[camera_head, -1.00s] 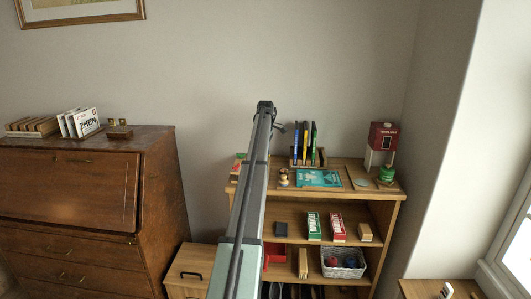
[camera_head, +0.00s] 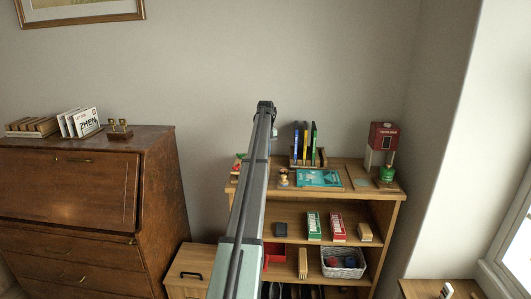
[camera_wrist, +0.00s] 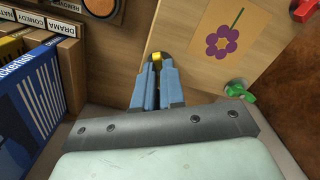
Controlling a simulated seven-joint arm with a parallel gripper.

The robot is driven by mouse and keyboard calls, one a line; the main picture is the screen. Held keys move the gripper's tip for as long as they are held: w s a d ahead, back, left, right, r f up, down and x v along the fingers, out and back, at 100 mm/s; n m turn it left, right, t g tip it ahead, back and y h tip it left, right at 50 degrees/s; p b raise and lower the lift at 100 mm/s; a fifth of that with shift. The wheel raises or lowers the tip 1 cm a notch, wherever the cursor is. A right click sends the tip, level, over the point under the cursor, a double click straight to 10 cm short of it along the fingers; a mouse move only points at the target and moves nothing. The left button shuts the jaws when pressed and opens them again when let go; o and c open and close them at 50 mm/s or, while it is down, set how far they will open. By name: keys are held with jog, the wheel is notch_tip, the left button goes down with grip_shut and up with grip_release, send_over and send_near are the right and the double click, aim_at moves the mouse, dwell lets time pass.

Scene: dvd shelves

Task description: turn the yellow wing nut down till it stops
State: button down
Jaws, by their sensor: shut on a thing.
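The yellow wing nut (camera_wrist: 155,57) shows in the wrist view between the tips of my gripper (camera_wrist: 157,64). The blue fingers are closed on it and hide most of it. It sits at the edge of a light wooden board (camera_wrist: 183,28) with a purple flower picture (camera_wrist: 222,42). A green wing nut (camera_wrist: 240,92) stands at another edge of the board, and a red one (camera_wrist: 303,10) shows at the top right. In the head view, my arm hides the nut and most of the board.
In the wrist view, several upright cases (camera_wrist: 30,92) and a DRAMA divider (camera_wrist: 62,27) are close on the left.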

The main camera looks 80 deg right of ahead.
jog(key=m, duration=0.3)
jog(key=shift+m, duration=2.2)
jog(key=c, duration=1.2)
grip_release()
notch_tip(320, 180, up, 14)
jog(key=shift+f, duration=0.1)
